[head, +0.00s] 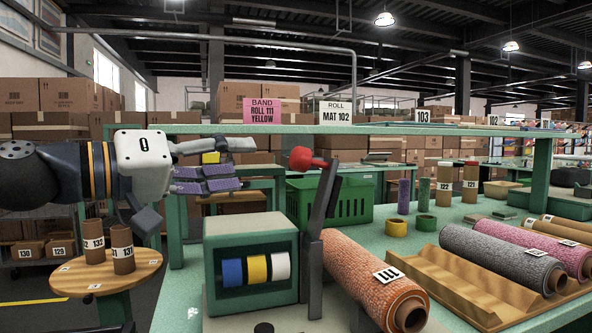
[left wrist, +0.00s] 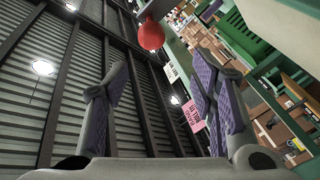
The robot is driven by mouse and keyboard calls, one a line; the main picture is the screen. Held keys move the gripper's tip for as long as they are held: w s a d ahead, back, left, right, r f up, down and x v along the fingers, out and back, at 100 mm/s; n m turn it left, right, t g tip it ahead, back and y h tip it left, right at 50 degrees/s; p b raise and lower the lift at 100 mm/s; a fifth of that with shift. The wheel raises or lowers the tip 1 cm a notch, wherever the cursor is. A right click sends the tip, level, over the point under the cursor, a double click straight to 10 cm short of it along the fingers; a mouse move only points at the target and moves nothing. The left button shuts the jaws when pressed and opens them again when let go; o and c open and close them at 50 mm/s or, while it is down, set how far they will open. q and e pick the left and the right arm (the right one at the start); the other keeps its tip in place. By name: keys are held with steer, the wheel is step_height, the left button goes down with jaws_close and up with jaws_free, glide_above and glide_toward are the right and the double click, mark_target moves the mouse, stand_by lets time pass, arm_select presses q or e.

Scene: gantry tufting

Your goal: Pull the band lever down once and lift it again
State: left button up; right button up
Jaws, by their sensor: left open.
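The band lever (head: 320,205) is a dark arm with a red ball knob (head: 302,159). It stands raised, tilted slightly, at the right side of a green box (head: 250,222) whose window shows blue, yellow and white band rolls. My left gripper (head: 246,165) is open and empty, to the left of the knob and apart from it, at about its height in the picture. In the left wrist view the red knob (left wrist: 150,34) shows beyond the spread purple-padded fingers (left wrist: 158,90), near the top. My right gripper is not in view.
A pink sign (head: 263,111) reads band roll 111 yellow; a white sign (head: 337,113) reads mat 102. An orange roll 111 (head: 375,280) lies right of the lever. A wooden rack (head: 455,285), more rolls and a green crate (head: 350,203) stand on the bench. A round stool (head: 85,278) holds tubes.

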mark_target(292, 157)
arm_select(q)
steer(key=x, duration=0.6)
steer(key=s+d+x, duration=0.1)
steer(key=x, duration=0.2)
steer(key=shift+w+d+r, duration=0.2)
steer(key=shift+w+d, duration=0.45)
steer(key=shift+d, duration=0.05)
steer(key=shift+c, duration=0.5)
jaws_close()
